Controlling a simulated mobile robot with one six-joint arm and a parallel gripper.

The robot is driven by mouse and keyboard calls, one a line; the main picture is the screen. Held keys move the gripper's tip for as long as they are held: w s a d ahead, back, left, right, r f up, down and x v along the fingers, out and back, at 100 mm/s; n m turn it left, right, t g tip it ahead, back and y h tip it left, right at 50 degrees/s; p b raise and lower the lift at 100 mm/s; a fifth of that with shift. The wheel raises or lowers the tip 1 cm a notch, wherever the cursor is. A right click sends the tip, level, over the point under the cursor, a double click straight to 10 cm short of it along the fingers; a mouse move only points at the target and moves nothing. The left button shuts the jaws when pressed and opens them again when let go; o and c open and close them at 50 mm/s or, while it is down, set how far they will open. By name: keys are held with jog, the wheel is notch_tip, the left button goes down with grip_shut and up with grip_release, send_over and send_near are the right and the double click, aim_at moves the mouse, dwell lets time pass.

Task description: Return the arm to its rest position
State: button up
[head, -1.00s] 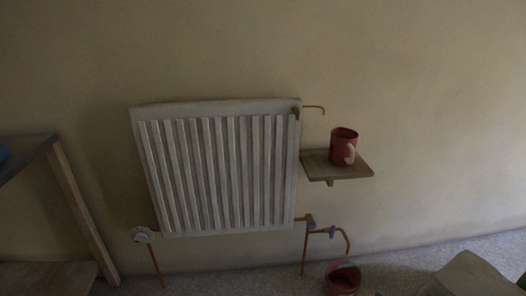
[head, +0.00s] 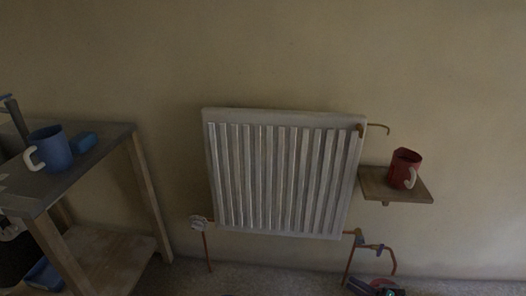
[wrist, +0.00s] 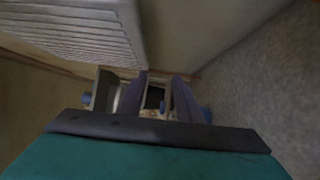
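My gripper (wrist: 157,92) shows in the wrist view with its two dark fingers apart and a gap between them. I see nothing held in the gap; a small dark patch and some tan show through it from beyond. A ribbed white radiator panel is at the upper left of that view, and speckled floor is at the right. In the head view I cannot clearly make out the arm; a small dark and teal shape at the lower right edge may be part of it.
The white radiator (head: 282,180) hangs on the wall with copper pipes. A red mug (head: 405,168) stands on a small wall shelf (head: 376,188) at its right. A table (head: 105,160) at the left bears a blue mug (head: 52,152). Floor shows below the radiator.

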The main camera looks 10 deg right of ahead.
jog(key=w+a+r+m+h+p, duration=0.35)
jog(key=w+a, duration=0.25)
jog(key=a, duration=0.4)
jog(key=w+a+r+m+h+p, duration=0.25)
jog(key=w+a+r+p, duration=0.2)
jog(key=a, duration=0.45)
jog(key=w+a+r+m+h+p, duration=0.2)
jog(key=w+a+r+m+p, duration=0.15)
jog(key=w+a, duration=0.45)
jog(key=s+a+f+m+g+h+p, duration=0.15)
jog(key=s+m+g, duration=0.25)
jog(key=s, duration=0.4)
jog(key=s+a+f+m+g+h, duration=0.1)
jog(key=s+f+m+g+h, duration=0.15)
jog(key=s, duration=0.65)
jog(key=s+a+f+m+g+h+p, duration=0.1)
jog(key=s+f+m+g, duration=0.2)
jog(key=s+m+g, duration=0.35)
jog(key=s+a+r+m+g, duration=0.1)
jog(key=s+a+g, duration=0.1)
jog(key=s, duration=0.8)
jog(key=s+a+r+m+g+y, duration=0.1)
jog(key=s+g, duration=0.3)
jog(key=s, duration=0.6)
jog(key=shift+s+a+r+m, duration=0.35)
jog(key=shift+r+m, duration=0.3)
jog(key=shift+r, duration=0.15)
jog(key=shift+w+d, duration=0.1)
